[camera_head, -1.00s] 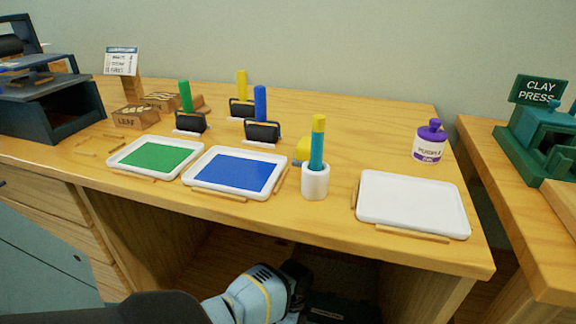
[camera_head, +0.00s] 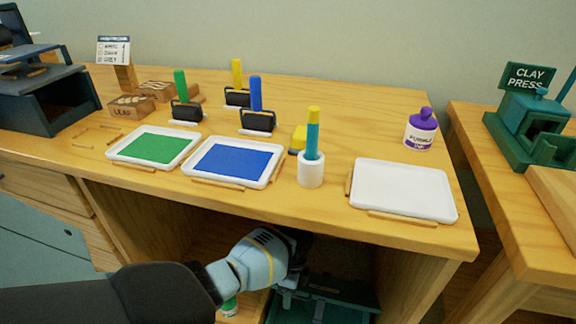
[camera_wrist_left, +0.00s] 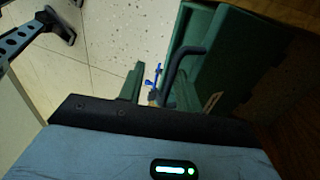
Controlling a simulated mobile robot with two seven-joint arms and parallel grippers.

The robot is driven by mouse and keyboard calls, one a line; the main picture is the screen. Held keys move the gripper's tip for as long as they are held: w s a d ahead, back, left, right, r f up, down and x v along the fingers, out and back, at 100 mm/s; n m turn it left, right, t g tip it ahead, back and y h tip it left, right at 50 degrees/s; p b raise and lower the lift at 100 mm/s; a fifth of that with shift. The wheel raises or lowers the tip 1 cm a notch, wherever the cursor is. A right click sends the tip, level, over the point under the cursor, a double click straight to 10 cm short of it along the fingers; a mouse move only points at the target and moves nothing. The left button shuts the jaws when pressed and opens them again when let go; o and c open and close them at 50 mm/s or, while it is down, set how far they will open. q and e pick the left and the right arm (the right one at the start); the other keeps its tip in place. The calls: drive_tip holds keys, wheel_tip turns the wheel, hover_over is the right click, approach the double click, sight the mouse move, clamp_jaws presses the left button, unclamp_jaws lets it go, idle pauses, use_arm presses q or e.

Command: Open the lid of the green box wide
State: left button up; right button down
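The dark green box (camera_head: 335,290) is in the shadowed space under the table, at the bottom of the head view. Its upper part shows there, with a dark handle-like bar on it; the rest is cut off. In the left wrist view a green box side (camera_wrist_left: 228,65) fills the upper right, with a dark curved handle (camera_wrist_left: 181,68) beside it. My left gripper (camera_head: 300,252) reaches under the table edge, close to the box's left end. Its fingers are dark and hard to make out, and whether it touches the box is unclear. My right gripper is in neither view.
The table edge (camera_head: 330,228) hangs above my left arm. On top are a green tray (camera_head: 154,148), blue tray (camera_head: 232,162), white tray (camera_head: 403,191), white marker cup (camera_head: 310,170) and purple-lidded jar (camera_head: 421,130). A green-capped item (camera_head: 230,306) stands below my arm.

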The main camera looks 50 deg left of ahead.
use_arm(q)
drive_tip(key=shift+p+v, duration=0.35)
drive_tip(key=shift+v, duration=0.8)
drive_tip(key=shift+w, duration=0.1)
